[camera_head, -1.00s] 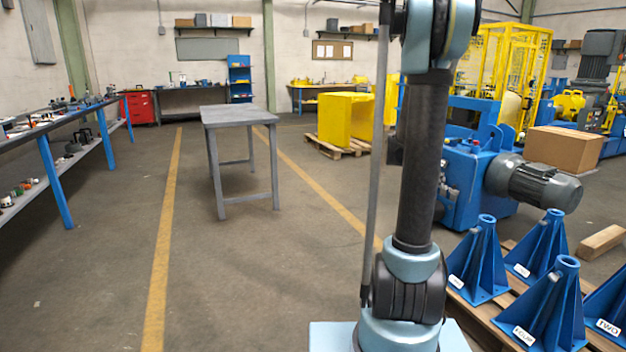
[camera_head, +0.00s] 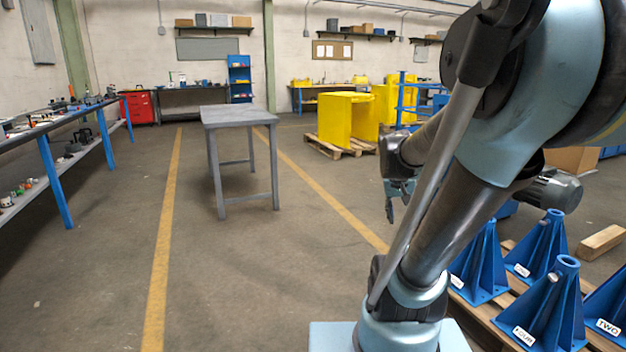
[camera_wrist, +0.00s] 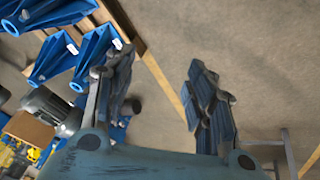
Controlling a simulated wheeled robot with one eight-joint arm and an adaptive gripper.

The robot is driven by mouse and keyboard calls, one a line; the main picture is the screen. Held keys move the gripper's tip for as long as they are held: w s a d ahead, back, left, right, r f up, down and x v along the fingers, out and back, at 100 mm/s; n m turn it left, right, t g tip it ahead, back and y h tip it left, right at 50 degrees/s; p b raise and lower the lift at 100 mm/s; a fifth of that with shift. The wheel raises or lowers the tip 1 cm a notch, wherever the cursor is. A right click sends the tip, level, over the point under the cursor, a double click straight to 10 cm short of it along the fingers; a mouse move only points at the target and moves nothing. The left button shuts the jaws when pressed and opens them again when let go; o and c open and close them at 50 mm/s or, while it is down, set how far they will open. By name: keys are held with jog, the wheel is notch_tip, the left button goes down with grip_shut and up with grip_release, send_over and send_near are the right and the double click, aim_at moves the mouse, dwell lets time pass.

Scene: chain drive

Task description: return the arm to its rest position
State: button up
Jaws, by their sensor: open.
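My arm fills the right side of the head view, folded and leaning toward the camera. My gripper (camera_head: 398,200) hangs beside the arm's lower link, partly hidden behind it. In the wrist view my gripper (camera_wrist: 160,95) has its two fingers wide apart, with bare floor and a yellow line between them. It is open and holds nothing.
Blue pedestals (camera_head: 545,310) stand on a wooden pallet at right, close to my arm. A grey table (camera_head: 237,113) stands in the middle. A long workbench (camera_head: 50,140) runs along the left. Yellow housings (camera_head: 345,118) sit on a pallet behind. The floor at centre is clear.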

jog(key=s+a+f+n+y, duration=0.1)
jog(key=s+a+f, duration=0.2)
jog(key=s, duration=0.3)
jog(key=s+a+f+n+g+y, duration=0.1)
jog(key=s+a+f+n+y, duration=0.1)
jog(key=s+a, duration=0.3)
jog(key=shift+s+a+f, duration=0.2)
jog(key=shift+s+f, duration=0.45)
jog(key=shift+s, duration=0.5)
jog(key=c, duration=0.3)
jog(key=shift+c, duration=0.5)
